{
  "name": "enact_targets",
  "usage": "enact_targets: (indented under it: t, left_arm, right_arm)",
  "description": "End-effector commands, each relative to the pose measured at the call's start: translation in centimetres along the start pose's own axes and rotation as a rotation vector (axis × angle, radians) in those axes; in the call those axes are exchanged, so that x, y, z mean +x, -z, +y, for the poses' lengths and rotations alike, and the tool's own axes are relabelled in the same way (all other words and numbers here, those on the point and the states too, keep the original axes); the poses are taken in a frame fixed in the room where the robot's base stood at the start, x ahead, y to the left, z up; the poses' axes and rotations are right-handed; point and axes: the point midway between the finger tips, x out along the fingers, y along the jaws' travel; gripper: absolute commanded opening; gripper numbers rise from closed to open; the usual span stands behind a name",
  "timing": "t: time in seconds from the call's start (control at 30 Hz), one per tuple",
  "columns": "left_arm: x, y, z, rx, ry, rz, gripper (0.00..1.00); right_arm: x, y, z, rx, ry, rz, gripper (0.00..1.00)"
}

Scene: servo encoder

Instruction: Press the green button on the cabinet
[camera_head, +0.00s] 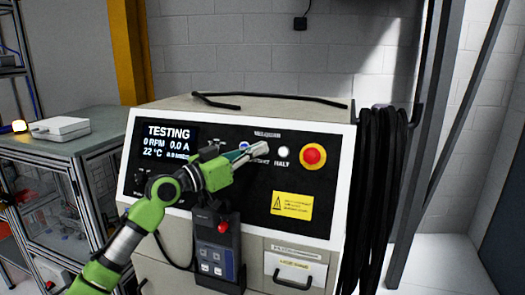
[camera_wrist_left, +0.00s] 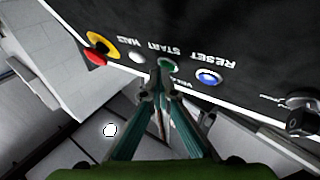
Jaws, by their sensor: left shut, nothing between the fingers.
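The cabinet (camera_head: 245,225) has a black front panel with a screen reading "TESTING". The green button (camera_wrist_left: 168,64), labelled START, shows in the left wrist view between a white and a blue button. In the head view my gripper covers it. My left gripper (camera_head: 262,150) is shut and empty, its tips in front of the button row. In the left wrist view the closed fingertips (camera_wrist_left: 158,82) are right beside the green button's edge. I cannot tell whether they touch it. My right gripper is not in view.
A blue RESET button (camera_wrist_left: 208,76), a white HALT button (camera_head: 284,152) and a red emergency stop (camera_head: 312,156) are close by. A handheld pendant (camera_head: 216,255) hangs below. Black cables (camera_head: 375,190) hang at the right side. A glass-sided table (camera_head: 60,150) stands left.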

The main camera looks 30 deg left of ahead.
Motion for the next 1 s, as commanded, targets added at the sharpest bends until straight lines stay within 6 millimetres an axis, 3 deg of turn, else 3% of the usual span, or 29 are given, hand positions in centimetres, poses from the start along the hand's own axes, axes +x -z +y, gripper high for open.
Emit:
enact_targets:
  t: [0.03,0.47,1.0]
  left_arm:
    - [-0.2,-0.6,0.1,-0.004,-0.001,-0.010,0.00]
    - [-0.7,0.2,0.6,-0.004,-0.002,-0.005,0.00]
    - [-4.3,2.8,3.2,-0.003,-0.003,-0.005,0.00]
  right_arm:
    - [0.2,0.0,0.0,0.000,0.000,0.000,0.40]
    - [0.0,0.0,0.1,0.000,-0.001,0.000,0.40]
    - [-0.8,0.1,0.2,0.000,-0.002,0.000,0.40]
